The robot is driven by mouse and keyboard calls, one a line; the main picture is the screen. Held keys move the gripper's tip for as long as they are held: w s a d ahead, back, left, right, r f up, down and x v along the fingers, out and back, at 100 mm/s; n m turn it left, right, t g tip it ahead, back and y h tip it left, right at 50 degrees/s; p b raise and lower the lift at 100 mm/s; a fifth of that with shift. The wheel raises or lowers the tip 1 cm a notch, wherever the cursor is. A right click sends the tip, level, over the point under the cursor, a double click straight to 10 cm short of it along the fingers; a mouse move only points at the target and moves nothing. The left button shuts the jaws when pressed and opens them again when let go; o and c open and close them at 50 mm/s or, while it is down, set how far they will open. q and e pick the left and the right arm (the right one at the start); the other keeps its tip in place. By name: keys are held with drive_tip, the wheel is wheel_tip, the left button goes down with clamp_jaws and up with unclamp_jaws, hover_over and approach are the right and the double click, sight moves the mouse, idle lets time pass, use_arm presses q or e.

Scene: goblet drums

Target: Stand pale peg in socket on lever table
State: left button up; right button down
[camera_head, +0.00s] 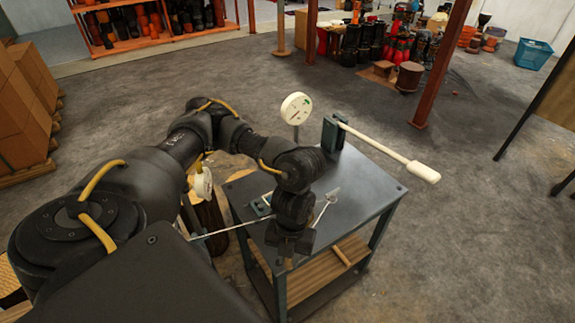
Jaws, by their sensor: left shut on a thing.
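My left gripper (289,252) hangs fingers-down over the near edge of the lever table (362,190). It is shut on what looks like the pale peg (288,264), of which only a small tan end shows below the fingers. The dark grey table top carries a lever with a long white handle (395,157) on a grey-green bracket (331,134). A small blue-grey block (258,207) sits on the table's left part, partly behind my arm; I cannot tell whether it is the socket. My right gripper is not in view.
A round white dial (296,108) stands at the table's back, and another dial (203,184) shows left of it. Thin metal rods (325,203) cross near my gripper. A wooden lower shelf (318,277) lies below.

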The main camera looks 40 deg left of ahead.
use_arm(q)
drive_tip(key=shift+s+n, duration=0.15)
drive_tip(key=shift+n, duration=0.35)
drive_tip(key=shift+f, duration=0.15)
drive_tip(key=w+a+f, duration=0.6)
drive_tip(key=w, duration=0.1)
drive_tip(key=w+a+f, duration=0.3)
drive_tip(key=shift+w+f, duration=0.2)
drive_tip(key=shift+w+a+f+b, duration=0.15)
drive_tip(key=shift+f+b, duration=0.15)
drive_tip(key=shift+f, duration=1.45)
drive_tip(key=shift+f, duration=0.2)
drive_tip(key=o, duration=0.9)
